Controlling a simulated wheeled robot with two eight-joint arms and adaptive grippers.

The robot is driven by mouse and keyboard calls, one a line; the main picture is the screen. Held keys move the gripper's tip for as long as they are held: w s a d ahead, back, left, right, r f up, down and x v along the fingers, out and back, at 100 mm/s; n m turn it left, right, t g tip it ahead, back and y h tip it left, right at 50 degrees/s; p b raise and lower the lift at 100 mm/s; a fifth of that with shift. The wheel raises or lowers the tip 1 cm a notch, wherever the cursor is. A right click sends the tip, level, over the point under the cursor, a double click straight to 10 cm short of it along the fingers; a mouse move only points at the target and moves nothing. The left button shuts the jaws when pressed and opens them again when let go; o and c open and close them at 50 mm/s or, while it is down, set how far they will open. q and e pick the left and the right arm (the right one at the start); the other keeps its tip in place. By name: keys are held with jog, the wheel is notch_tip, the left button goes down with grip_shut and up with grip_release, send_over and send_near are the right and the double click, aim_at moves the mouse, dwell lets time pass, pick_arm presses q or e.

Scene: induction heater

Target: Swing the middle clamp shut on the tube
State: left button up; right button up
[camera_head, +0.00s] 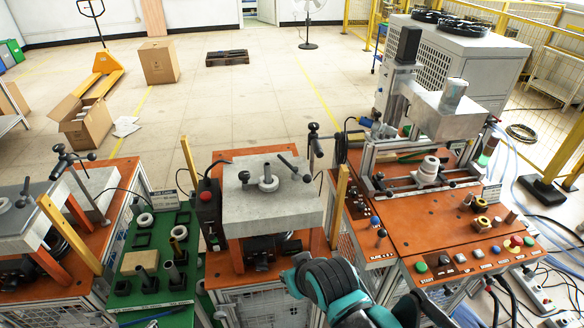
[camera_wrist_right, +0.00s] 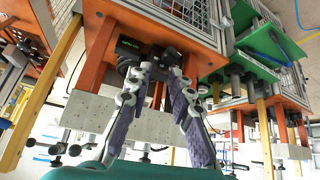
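The middle station has a thick grey slab (camera_head: 245,208) with a short upright metal tube (camera_head: 267,180) near its centre. A dark clamp bar (camera_head: 288,165) with a black knob lies to the right of the tube, apart from it. A dark upright post (camera_head: 315,150) with black knobs stands by the slab's right edge. In the right wrist view, the scene is upside down. My right gripper (camera_wrist_right: 162,78) has its two fingers spread with nothing visible between them, in front of the slab (camera_wrist_right: 88,112). In the head view only my right arm shows at bottom centre. My left gripper is not in view.
A black device (camera_head: 265,250) sits under the slab on the orange table. A red-button box (camera_head: 207,200) and yellow posts (camera_head: 340,205) flank the slab. A green table (camera_head: 150,290) with rings stands left. A press machine and button panel (camera_head: 470,265) stand right.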

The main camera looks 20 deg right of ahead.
jog(key=shift+w+r+n, duration=0.2)
jog(key=shift+r+n, duration=0.2)
grip_shut()
jog(key=w+a+r+n+g+h+p, duration=0.1)
jog(key=w+r+n+h+p, duration=0.3)
jog(key=n, duration=0.6)
jog(key=w+a+r+n+g+h+p, duration=0.1)
jog(key=w+r+n+h+p, duration=0.3)
jog(key=w+r+n, duration=0.4)
notch_tip(320, 180, up, 3)
jog(key=n+g+h, duration=0.1)
jog(key=n, duration=0.2)
jog(key=shift+w+r+h, duration=0.2)
jog(key=shift+w+h, duration=0.1)
jog(key=shift+w, duration=0.1)
jog(key=shift+g, duration=0.3)
jog(key=b+x, duration=0.1)
jog(key=x, duration=0.9)
jog(key=shift+b, duration=0.4)
jog(key=d, duration=0.2)
jog(key=w+d, duration=0.1)
jog(key=shift+w+r, duration=0.1)
jog(key=shift+r, duration=0.15)
jog(key=shift+w+d+r, duration=0.1)
jog(key=shift+w+d, duration=0.05)
jog(key=shift+d, duration=0.15)
